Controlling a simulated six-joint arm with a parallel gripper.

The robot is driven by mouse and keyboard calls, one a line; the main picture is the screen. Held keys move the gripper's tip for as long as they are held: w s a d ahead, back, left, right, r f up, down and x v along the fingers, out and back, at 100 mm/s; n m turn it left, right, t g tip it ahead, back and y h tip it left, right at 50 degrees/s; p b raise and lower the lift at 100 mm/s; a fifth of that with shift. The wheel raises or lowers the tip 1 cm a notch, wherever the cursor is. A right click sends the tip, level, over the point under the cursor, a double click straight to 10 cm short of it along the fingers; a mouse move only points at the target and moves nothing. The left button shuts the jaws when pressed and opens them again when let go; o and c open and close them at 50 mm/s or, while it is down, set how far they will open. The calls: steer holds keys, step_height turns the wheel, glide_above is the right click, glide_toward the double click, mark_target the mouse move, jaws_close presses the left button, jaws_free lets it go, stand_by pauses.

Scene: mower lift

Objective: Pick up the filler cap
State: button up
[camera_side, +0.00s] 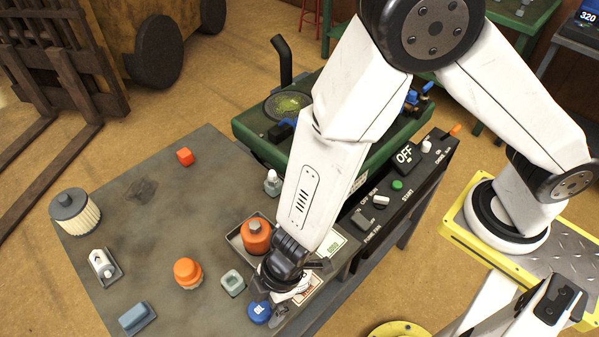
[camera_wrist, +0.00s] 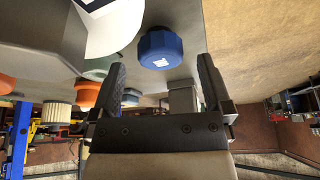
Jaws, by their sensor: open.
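The cap I take as the filler cap is a blue, faceted cap (camera_side: 259,312) with a white mark on top. It lies on the grey bench near its front edge. In the wrist view the blue cap (camera_wrist: 160,47) shows ahead of my fingertips, about midway between them. My gripper (camera_side: 272,294) is just above and beside the cap in the side view. In the wrist view my gripper (camera_wrist: 160,75) has its two dark fingers apart with nothing between them. The gap between fingertips and cap is hard to judge.
An orange cap (camera_side: 187,271) and a small pale green box (camera_side: 232,282) stand left of the gripper. A tray (camera_side: 237,243) holds another orange part (camera_side: 256,236). A control panel (camera_side: 383,200) runs along the right. The bench's (camera_side: 160,215) middle left is mostly clear.

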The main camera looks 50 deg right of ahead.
mark_target(262, 308)
steer(key=shift+x, duration=1.6)
steer(key=c, duration=1.3)
steer(key=shift+o, duration=0.2)
steer(key=shift+r, duration=0.2)
steer(key=shift+r, duration=4.75)
steer(key=shift+r, duration=0.2)
